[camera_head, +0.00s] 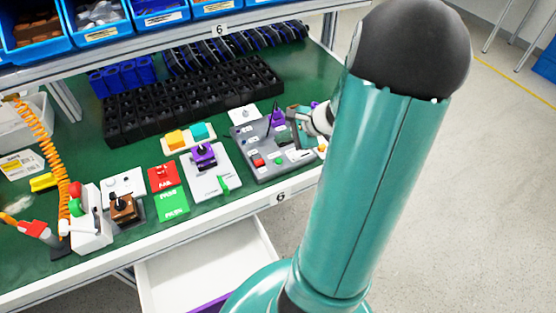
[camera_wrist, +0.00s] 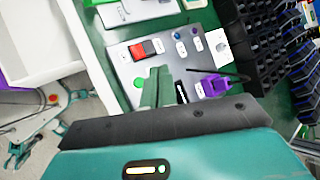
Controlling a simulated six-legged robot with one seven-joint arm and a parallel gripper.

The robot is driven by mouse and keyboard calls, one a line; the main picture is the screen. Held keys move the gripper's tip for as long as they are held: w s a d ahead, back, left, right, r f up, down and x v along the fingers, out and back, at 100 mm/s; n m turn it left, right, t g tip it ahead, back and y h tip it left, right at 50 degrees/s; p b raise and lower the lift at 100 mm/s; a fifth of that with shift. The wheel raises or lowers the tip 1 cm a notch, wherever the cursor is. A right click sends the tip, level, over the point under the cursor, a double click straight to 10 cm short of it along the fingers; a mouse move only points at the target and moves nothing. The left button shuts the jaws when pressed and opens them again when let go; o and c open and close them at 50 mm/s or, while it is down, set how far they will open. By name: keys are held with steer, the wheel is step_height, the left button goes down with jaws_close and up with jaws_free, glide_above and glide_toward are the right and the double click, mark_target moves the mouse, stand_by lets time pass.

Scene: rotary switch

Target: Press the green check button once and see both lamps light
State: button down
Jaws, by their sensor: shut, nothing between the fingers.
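A grey switch panel (camera_head: 262,137) lies on the green bench top, partly behind my arm in the head view. It also shows in the wrist view (camera_wrist: 123,68). The green check button (camera_wrist: 138,83) is just left of my gripper's fingertips (camera_wrist: 156,72) in the wrist view. I cannot tell whether they touch. My fingers are together with nothing between them. A red rocker (camera_wrist: 138,50) and a purple rotary knob (camera_wrist: 213,85) are on the panel. Small dark and blue round spots (camera_wrist: 177,34) may be the lamps; none looks clearly lit. In the head view my gripper (camera_head: 296,122) is over the panel's right side.
Left of the panel are a white plate with a purple knob (camera_head: 204,155) and red and green cards (camera_head: 170,198). A black rack (camera_head: 195,92) stands behind. An open white drawer (camera_head: 205,272) juts out below the bench front.

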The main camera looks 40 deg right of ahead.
glide_above(282, 163)
steer(key=shift+f, duration=3.35)
steer(key=shift+f, duration=0.1)
steer(key=shift+f, duration=0.3)
steer(key=shift+f, duration=0.4)
steer(key=shift+r, duration=0.85)
steer(key=shift+r, duration=2.5)
